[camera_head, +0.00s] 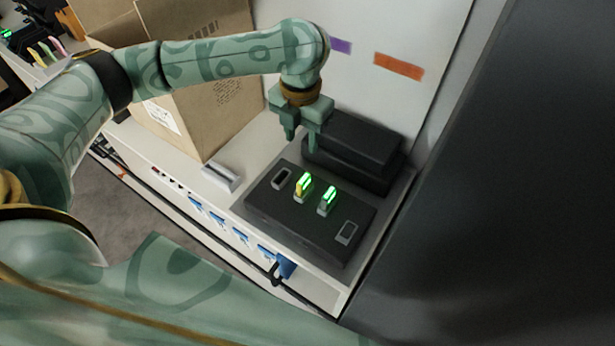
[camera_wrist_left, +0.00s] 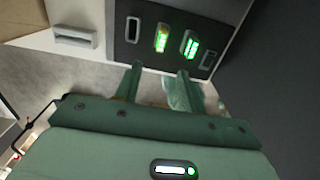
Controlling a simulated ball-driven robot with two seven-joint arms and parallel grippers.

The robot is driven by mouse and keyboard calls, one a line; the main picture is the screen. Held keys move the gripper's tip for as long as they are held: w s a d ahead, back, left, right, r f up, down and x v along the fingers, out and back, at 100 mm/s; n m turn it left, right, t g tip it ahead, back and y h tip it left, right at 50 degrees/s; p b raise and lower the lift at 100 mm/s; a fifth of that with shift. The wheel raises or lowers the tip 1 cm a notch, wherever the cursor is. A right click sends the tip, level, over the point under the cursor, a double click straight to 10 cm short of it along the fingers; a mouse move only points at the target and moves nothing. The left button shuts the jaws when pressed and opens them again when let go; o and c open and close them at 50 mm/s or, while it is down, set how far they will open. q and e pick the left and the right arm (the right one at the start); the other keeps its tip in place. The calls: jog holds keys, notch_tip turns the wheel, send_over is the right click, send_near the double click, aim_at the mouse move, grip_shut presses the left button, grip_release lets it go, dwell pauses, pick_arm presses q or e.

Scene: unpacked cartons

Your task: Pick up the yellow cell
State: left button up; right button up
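The yellow cell (camera_head: 303,186), with a glowing green top, stands in a slot of a black charging block (camera_head: 300,224) on the white counter. In the left wrist view, the yellow cell (camera_wrist_left: 161,40) shows beyond my fingertips, left of the grey cell. My left gripper (camera_head: 302,144) is open and empty, above and behind the yellow cell, apart from it. Its two spread fingers (camera_wrist_left: 159,69) also show in the left wrist view. My right gripper is in neither view.
A grey cell (camera_head: 327,201) with a green glow stands just right of the yellow one. Empty slots (camera_head: 283,178) (camera_head: 346,232) flank the pair. Black cases (camera_head: 358,142) are stacked behind. A cardboard box (camera_head: 205,110) and a small grey holder (camera_head: 219,176) stand to the left.

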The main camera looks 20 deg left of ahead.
pick_arm(q)
jog(key=b, duration=0.1)
send_over(304, 178)
notch_tip(304, 178, down, 4)
notch_tip(304, 178, down, 6)
jog(key=shift+a+r+b, duration=0.1)
jog(key=shift+r+b, duration=0.1)
jog(key=shift+b, duration=0.5)
jog(key=shift+f, duration=0.6)
notch_tip(304, 178, down, 5)
jog(key=shift+f+b, duration=0.1)
jog(key=shift+b, duration=0.7)
grip_shut()
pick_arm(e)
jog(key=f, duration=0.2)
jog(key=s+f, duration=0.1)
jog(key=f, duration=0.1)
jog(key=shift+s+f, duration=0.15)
